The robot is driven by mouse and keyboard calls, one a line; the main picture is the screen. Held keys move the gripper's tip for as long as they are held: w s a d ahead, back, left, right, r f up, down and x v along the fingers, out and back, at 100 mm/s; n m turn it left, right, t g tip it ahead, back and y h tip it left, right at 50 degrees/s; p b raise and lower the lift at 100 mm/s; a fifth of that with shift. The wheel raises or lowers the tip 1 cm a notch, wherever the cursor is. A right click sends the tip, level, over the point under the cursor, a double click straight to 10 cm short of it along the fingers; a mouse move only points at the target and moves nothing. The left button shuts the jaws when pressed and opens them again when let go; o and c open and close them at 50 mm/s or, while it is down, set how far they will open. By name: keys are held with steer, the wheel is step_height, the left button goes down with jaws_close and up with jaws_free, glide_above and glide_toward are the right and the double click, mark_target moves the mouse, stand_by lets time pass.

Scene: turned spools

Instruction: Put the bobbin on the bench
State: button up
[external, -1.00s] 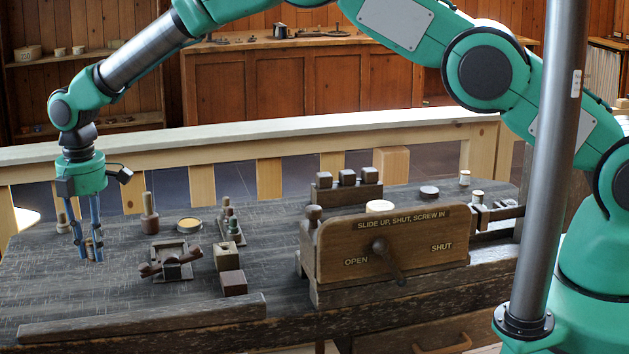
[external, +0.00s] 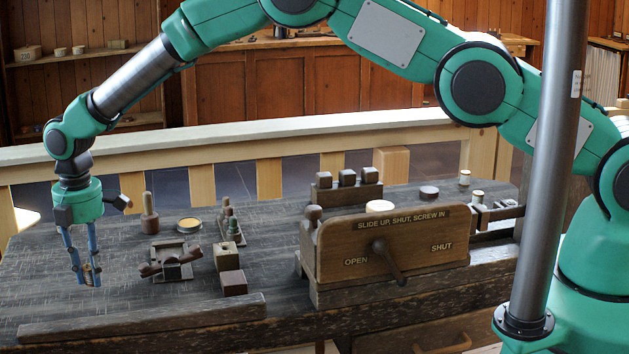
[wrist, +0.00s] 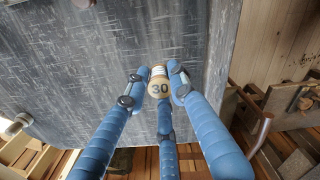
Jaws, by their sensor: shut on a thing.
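My gripper (external: 86,274) is at the left end of the dark, worn bench (external: 120,300), pointing down. Its blue fingers are shut on the bobbin (external: 87,268), a small wooden piece mostly hidden by them in the external view.
Right of my gripper stand a wooden peg (external: 149,213), a yellow-topped round tin (external: 189,224), a clamp-like fixture (external: 172,262) and dark blocks (external: 232,283). A wooden strip (external: 150,318) lies along the front edge. A lever box (external: 385,250) stands further right.

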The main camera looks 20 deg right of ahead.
mark_target(97, 306)
steer(key=shift+f, duration=0.8)
steer(key=shift+f, duration=1.85)
steer(key=shift+f, duration=0.1)
steer(key=o, duration=0.8)
steer(key=shift+o, duration=0.2)
step_height(97, 306, up, 12)
steer(key=shift+r, duration=0.1)
